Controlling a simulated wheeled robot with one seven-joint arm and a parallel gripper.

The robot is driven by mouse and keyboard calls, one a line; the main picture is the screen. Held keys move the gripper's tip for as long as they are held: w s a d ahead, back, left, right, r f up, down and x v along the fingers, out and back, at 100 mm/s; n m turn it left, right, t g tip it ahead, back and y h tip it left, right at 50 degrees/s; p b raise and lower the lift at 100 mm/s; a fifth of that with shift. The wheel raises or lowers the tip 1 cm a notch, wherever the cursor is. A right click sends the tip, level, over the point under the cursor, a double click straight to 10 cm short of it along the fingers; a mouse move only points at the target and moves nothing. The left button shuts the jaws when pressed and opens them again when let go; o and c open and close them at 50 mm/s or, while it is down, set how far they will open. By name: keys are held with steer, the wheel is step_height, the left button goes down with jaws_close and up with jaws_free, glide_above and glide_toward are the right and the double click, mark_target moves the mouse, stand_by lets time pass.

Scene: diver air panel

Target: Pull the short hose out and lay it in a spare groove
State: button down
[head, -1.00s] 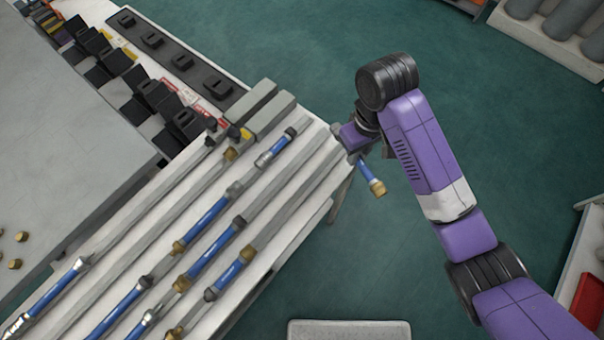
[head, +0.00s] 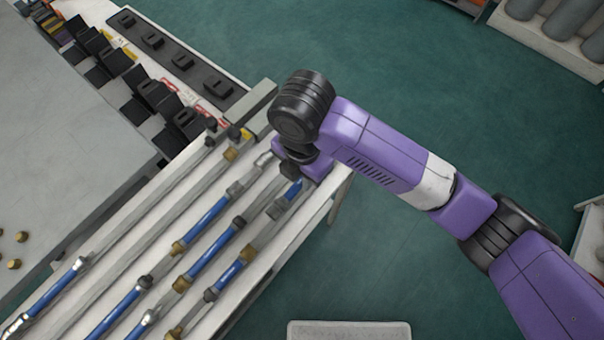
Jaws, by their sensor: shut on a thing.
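My gripper (head: 291,171) is over the right upper part of the pale grooved rack (head: 318,187), with its fingers largely hidden under my wrist. It is shut on a short blue hose (head: 294,190), whose lower end shows below the jaws, pointing down-left. The hose is over or at the rack's right-hand grooves; I cannot tell whether it touches the bottom of one. Several blue hoses with brass or dark ends, such as the middle one (head: 210,247), lie in grooves to the lower left. The silver end (head: 264,159) of another hose shows left of my wrist.
A grey bench top (head: 60,130) with loose brass fittings (head: 14,264) is at left. Black clips (head: 152,97) and a dark strip (head: 172,52) run behind the rack. Green floor right of the rack is open.

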steer(key=shift+f+b, duration=2.7)
steer(key=shift+f, duration=0.8)
steer(key=c, duration=1.2)
jaws_free()
steer(key=shift+c, duration=0.2)
steer(key=shift+r, duration=3.9)
